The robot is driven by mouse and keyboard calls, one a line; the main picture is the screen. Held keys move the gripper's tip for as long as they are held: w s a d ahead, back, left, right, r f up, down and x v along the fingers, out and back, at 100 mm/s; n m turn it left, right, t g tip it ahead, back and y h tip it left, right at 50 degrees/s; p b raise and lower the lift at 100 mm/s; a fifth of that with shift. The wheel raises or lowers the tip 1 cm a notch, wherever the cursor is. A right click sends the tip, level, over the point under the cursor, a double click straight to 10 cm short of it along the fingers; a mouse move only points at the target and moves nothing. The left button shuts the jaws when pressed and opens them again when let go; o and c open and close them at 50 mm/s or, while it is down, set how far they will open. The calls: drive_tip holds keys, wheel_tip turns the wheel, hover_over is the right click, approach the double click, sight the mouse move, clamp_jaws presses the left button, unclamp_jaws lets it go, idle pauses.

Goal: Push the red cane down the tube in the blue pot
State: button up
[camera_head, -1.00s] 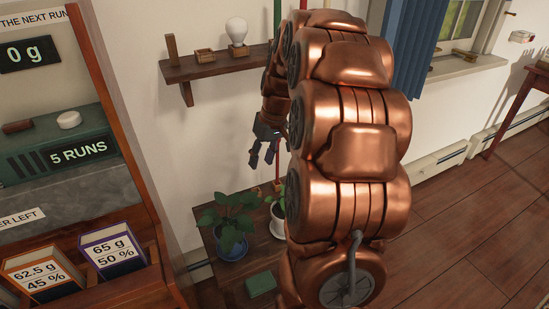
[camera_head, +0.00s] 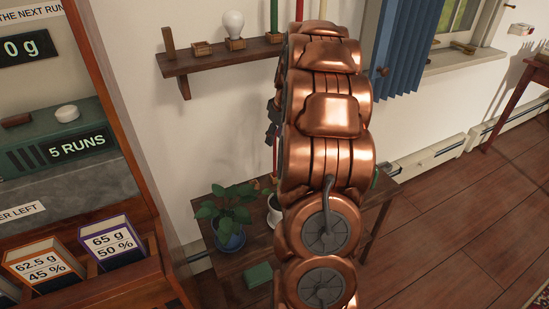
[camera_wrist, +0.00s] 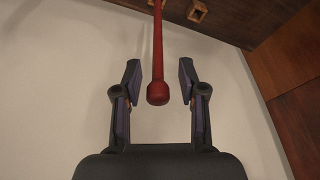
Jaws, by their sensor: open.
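A red cane (camera_wrist: 157,45) with a rounded knob end (camera_wrist: 157,92) lies between the two fingers of my gripper (camera_wrist: 159,70) in the wrist view. The fingers are open, with a visible gap on each side of the cane. In the head view my copper arm hides most of the gripper; only a dark piece shows at its left edge. The blue pot (camera_head: 231,241) stands on a low wooden table and holds a leafy plant. I cannot make out a tube in it. A red upright length (camera_head: 299,10) also shows above the wall shelf.
The wall shelf (camera_head: 200,63) carries a white bulb (camera_head: 234,22), small wooden holders and a green upright cane (camera_head: 273,15). A white pot (camera_head: 274,215) stands beside the blue pot, partly behind my arm. A green block (camera_head: 258,277) lies near the table's front. A wooden cabinet stands left.

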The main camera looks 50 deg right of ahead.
sight(275, 157)
drive_tip(key=x, duration=0.3)
drive_tip(key=shift+w+d+f, duration=0.1)
drive_tip(key=shift+w, duration=0.05)
drive_tip(key=shift+c, duration=0.3)
clamp_jaws()
